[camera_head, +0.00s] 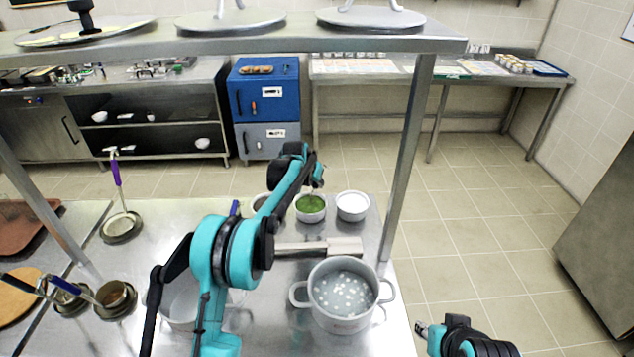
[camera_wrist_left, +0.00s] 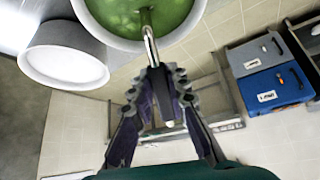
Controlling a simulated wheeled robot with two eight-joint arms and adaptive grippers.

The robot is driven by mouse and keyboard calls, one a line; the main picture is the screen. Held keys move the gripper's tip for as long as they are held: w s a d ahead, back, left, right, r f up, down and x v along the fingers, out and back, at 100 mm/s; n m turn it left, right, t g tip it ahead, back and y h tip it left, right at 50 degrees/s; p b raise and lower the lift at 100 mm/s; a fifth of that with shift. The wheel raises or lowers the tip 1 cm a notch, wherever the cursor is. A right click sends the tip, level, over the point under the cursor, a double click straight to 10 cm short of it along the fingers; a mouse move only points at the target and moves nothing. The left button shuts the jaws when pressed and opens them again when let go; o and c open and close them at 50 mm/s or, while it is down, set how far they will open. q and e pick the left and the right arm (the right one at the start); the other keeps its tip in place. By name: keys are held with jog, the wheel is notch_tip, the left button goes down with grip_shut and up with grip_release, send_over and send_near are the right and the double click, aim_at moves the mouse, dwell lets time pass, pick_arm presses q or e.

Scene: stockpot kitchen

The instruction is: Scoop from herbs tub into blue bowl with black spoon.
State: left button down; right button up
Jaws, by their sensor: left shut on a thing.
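The herbs tub (camera_head: 310,215) is a white round tub with green contents on the steel table, and it also shows at the top of the left wrist view (camera_wrist_left: 187,38). My left gripper (camera_head: 316,173) is above and behind it, shut on the spoon. In the left wrist view, the spoon's metal shaft (camera_wrist_left: 151,42) runs from the jaws (camera_wrist_left: 157,95) over the green herbs. Its scooping end is not clear there. I cannot make out a blue bowl; my left arm covers part of the table. My right gripper (camera_head: 424,329) is low at the right, its jaws unclear.
A white tub (camera_head: 353,214) stands right of the herbs, and another tub (camera_head: 261,202) is partly hidden at left. A large pot (camera_head: 343,322) stands in front. A shelf post (camera_head: 408,150) rises at the right. Ladles and strainers (camera_head: 121,229) lie at left.

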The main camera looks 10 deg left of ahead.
pick_arm(q)
jog(key=shift+s+r, duration=0.1)
jog(key=shift+r, duration=0.05)
dwell(0.3)
jog(key=shift+r+p, duration=2.8)
jog(key=shift+r, duration=1.15)
jog(key=shift+f, duration=0.1)
